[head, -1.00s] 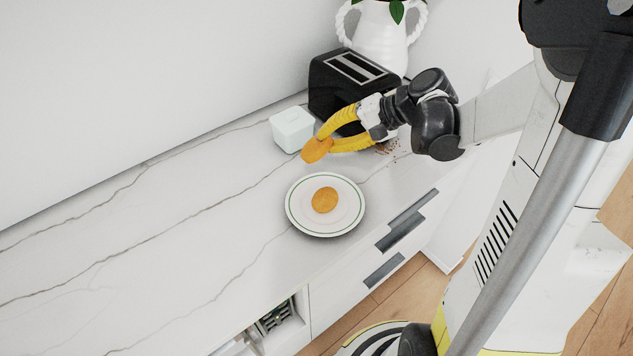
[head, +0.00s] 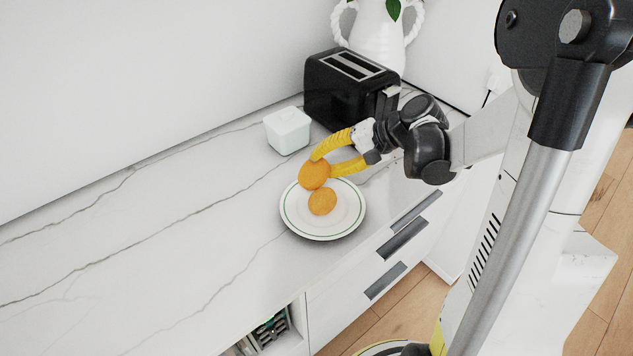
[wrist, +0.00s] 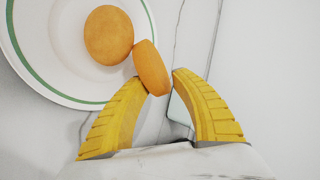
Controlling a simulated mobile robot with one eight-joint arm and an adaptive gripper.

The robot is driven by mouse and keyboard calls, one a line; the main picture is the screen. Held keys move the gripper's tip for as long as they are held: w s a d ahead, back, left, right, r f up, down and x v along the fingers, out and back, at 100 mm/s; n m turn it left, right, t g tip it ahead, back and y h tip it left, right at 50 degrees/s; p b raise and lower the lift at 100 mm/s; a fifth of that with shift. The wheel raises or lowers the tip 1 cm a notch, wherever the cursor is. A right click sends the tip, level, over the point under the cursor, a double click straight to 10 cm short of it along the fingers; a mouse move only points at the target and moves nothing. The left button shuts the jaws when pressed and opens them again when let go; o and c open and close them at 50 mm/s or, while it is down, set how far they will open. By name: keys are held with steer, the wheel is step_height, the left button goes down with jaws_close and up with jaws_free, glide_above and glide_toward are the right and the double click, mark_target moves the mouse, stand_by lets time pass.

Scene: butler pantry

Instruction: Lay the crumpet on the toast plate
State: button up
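An orange-brown crumpet (head: 313,176) is between the yellow fingertips of my gripper (head: 325,164), tilted, over the far edge of the toast plate. It also shows in the wrist view (wrist: 152,68), nearly edge-on between the fingertips. The toast plate (head: 348,214) is white with a green ring and lies on the counter. A second, similar round crumpet (head: 322,202) lies flat near the plate's middle, and it shows in the wrist view (wrist: 108,35) beside the held one. The held crumpet overlaps the second one slightly in the wrist view; I cannot tell if they touch.
The marble counter (head: 150,240) is clear to the left.

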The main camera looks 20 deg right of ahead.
steer(key=p+v, duration=0.4)
steer(key=v, duration=0.4)
stand_by(0.4)
step_height(320, 180, up, 8)
steer(key=s+d+p, duration=0.1)
steer(key=d+p, duration=0.1)
steer(key=p, duration=0.4)
steer(key=shift+s, duration=0.2)
steer(key=shift+a, duration=0.1)
